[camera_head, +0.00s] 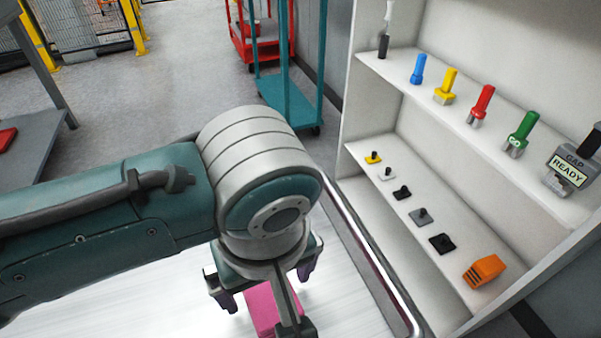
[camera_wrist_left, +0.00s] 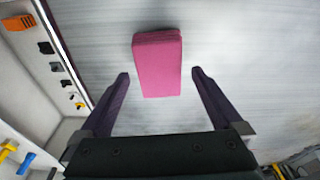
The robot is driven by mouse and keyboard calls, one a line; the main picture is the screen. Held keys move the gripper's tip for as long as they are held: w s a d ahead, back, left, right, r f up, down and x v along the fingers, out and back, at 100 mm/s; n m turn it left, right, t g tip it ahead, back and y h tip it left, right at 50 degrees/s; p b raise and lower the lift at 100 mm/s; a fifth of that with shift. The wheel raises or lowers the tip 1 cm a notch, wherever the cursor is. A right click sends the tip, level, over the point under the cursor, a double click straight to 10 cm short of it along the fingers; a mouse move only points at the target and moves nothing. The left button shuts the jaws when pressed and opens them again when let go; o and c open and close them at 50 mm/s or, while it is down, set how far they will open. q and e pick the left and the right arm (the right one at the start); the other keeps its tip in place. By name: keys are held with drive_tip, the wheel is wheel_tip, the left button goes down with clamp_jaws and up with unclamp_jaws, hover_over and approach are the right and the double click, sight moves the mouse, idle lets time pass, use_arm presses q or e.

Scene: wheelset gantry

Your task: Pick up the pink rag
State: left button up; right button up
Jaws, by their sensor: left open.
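The pink rag (camera_head: 262,310) is a folded block lying on a pale, shiny surface, partly hidden behind my left wrist in the head view. In the left wrist view the pink rag (camera_wrist_left: 157,62) lies whole in sight, its near end between the line of the two fingertips. My left gripper (camera_head: 267,288) is over the rag in the head view, its dark purple fingers spread. In the left wrist view the left gripper (camera_wrist_left: 160,76) is open, with one finger to each side of the rag and nothing held. My right gripper is in neither view.
A white shelf unit (camera_head: 370,165) stands to the right with coloured tools, small dark parts and an orange block (camera_head: 484,270). A metal rail (camera_head: 368,250) edges the pale surface beside it. A teal cart (camera_head: 290,100) and a red cart (camera_head: 255,45) stand behind.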

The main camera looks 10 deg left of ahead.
use_arm(q)
drive_tip(key=shift+w+a+f, duration=0.1)
drive_tip(key=shift+f, duration=0.65)
drive_tip(key=c, duration=1.3)
drive_tip(key=shift+r, duration=0.1)
wheel_tip(320, 180, up, 16)
drive_tip(key=p, duration=0.4)
wheel_tip(320, 180, up, 4)
drive_tip(key=p, duration=0.4)
hover_over(270, 292)
drive_tip(key=shift+a, duration=0.1)
drive_tip(key=shift+b, duration=0.3)
